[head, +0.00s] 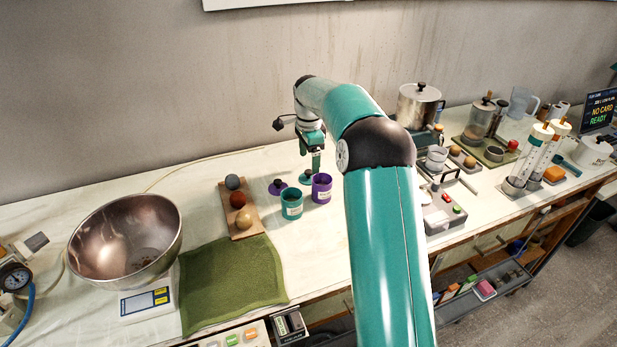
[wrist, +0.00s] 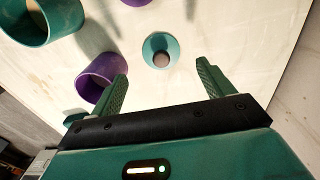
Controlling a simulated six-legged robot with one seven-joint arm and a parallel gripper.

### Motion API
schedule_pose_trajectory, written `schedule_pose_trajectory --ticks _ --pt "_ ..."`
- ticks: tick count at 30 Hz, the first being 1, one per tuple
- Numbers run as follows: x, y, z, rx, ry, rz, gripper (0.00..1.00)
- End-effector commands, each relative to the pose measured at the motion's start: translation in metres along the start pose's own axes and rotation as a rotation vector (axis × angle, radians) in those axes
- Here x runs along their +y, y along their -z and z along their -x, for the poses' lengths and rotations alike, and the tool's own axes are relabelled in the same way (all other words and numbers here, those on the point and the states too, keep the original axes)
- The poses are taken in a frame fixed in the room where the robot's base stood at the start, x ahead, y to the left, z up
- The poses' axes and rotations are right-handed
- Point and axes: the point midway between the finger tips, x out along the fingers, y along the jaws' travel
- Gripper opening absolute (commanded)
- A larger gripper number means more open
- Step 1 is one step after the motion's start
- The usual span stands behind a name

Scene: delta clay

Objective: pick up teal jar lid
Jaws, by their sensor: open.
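The teal jar lid (wrist: 149,43) lies on the white bench top with its dark knob facing up. In the head view the lid (head: 305,177) is small, just behind the jars and partly hard to make out under my gripper. My gripper (wrist: 162,80) is open and empty. In the wrist view the lid shows between and a little beyond its two green fingers. In the head view my gripper (head: 316,168) points down close to the lid. I cannot tell its exact height above the bench.
An open purple jar (wrist: 100,78) stands close beside the left finger. An open teal jar (head: 291,205) and a purple lid (head: 277,188) are to the left. A wooden board (head: 243,221) with several balls lies further left. A metal pot (head: 418,106) stands right.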

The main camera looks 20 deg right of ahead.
Motion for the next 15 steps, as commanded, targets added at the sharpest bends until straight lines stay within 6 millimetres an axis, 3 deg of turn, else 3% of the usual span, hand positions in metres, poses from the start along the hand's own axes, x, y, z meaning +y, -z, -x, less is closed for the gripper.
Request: schedule_pose_trajectory --ticks 15 --pt "-0.002 0.000 -0.054 0.000 0.000 0.000 0.80"
